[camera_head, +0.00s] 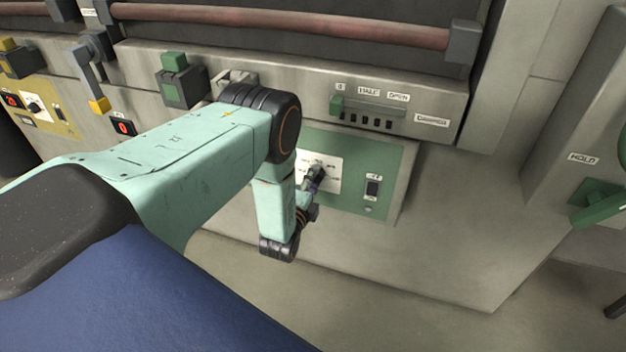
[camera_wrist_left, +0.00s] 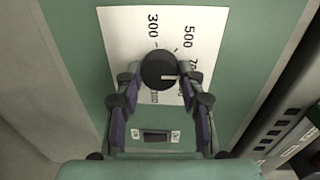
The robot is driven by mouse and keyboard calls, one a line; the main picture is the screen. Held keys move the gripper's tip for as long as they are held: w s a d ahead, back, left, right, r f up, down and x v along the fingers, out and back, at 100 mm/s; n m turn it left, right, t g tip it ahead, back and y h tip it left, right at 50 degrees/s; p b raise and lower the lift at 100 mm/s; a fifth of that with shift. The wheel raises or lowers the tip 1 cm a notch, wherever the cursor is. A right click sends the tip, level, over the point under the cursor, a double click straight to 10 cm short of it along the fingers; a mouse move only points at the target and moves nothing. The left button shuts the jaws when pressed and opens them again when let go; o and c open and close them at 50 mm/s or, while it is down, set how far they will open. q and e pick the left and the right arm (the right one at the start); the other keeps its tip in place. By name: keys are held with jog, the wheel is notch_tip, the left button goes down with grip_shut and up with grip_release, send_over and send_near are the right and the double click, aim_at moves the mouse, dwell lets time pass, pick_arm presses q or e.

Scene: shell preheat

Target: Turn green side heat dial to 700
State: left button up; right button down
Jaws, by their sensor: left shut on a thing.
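The green side heat dial is a round black knob (camera_wrist_left: 158,68) on a white scale plate (camera_wrist_left: 122,30); the plate also shows in the head view (camera_head: 333,185). In the wrist view 300 and 500 are readable and a partly covered number starts with 7. The knob's white mark points right in that view, toward or just below the partly covered number; I cannot tell its exact reading. My left gripper (camera_wrist_left: 160,80) is shut on the knob, one finger on each side. It shows small in the head view (camera_head: 316,180). My right gripper is out of view.
A black switch (camera_head: 373,188) sits on the green panel (camera_head: 395,160), right of the dial. Above is the damper slider with a green handle (camera_head: 337,104). A green handle (camera_head: 600,208) marked HOLD is at far right. A yellow panel (camera_head: 50,118) is at left.

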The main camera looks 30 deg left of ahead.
pick_arm(q)
jog(key=shift+a, duration=0.1)
jog(key=o, duration=1.2)
jog(key=shift+c, duration=0.2)
jog(key=f+v, duration=0.1)
jog(key=v, duration=1.1)
jog(key=shift+r, duration=0.5)
